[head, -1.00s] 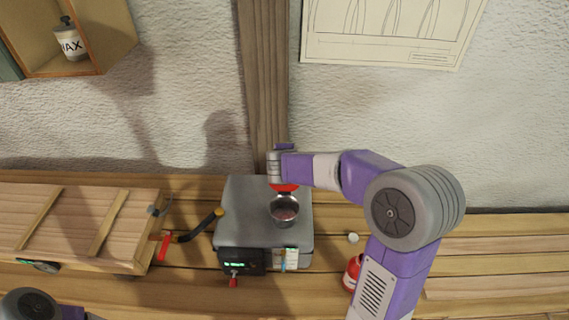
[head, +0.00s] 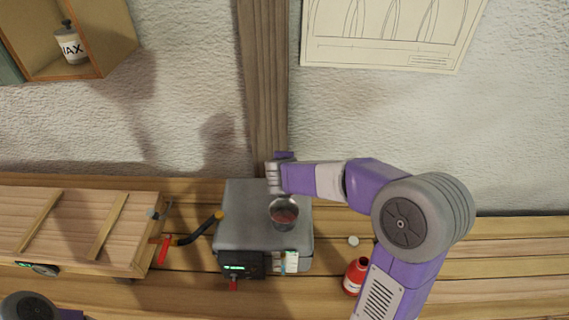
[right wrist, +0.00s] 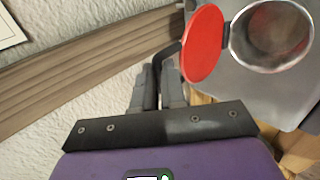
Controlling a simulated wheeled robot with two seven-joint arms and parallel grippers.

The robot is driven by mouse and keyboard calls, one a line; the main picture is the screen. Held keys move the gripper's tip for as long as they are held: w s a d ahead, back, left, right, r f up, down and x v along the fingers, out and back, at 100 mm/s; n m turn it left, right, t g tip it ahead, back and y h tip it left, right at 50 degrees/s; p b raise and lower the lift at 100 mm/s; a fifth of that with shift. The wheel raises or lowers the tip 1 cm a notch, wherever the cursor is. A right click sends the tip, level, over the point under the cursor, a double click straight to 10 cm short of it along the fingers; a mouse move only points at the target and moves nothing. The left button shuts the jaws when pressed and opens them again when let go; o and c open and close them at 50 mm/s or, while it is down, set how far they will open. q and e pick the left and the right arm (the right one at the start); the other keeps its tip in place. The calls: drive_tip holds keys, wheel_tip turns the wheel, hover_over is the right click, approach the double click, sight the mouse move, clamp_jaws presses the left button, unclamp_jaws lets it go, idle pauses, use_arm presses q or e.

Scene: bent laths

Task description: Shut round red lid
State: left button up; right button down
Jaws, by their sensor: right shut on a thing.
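The round red lid (right wrist: 203,43) stands open beside the round metal opening (right wrist: 271,36) in the right wrist view. The same opening shows in the head view as a steel cup (head: 284,213) on the grey box (head: 240,225). My right gripper (right wrist: 158,82) is shut on a dark bent handle (right wrist: 168,52) at the lid's edge. In the head view my right gripper (head: 274,176) is at the back of the box, and the lid is hidden there. My left gripper is out of view.
A wooden form with slats (head: 75,230) and a red-handled clamp (head: 165,249) lie left of the box. A red bottle (head: 355,276) and a small white cap (head: 353,241) are right of it. The bench at far right is clear.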

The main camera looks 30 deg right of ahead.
drive_tip(key=s+a+f, duration=0.6)
drive_tip(key=s+f, duration=0.1)
drive_tip(key=s, duration=0.3)
drive_tip(key=shift+f, duration=0.35)
idle(1.6)
drive_tip(key=shift+f, duration=0.1)
drive_tip(key=f+b, duration=0.1)
drive_tip(key=b, duration=0.1)
drive_tip(key=f+b, duration=0.1)
drive_tip(key=b, duration=0.1)
drive_tip(key=shift+s+a+f+b, duration=0.2)
drive_tip(key=shift+s+f+b, duration=0.1)
drive_tip(key=shift+s+f, duration=0.1)
idle(0.3)
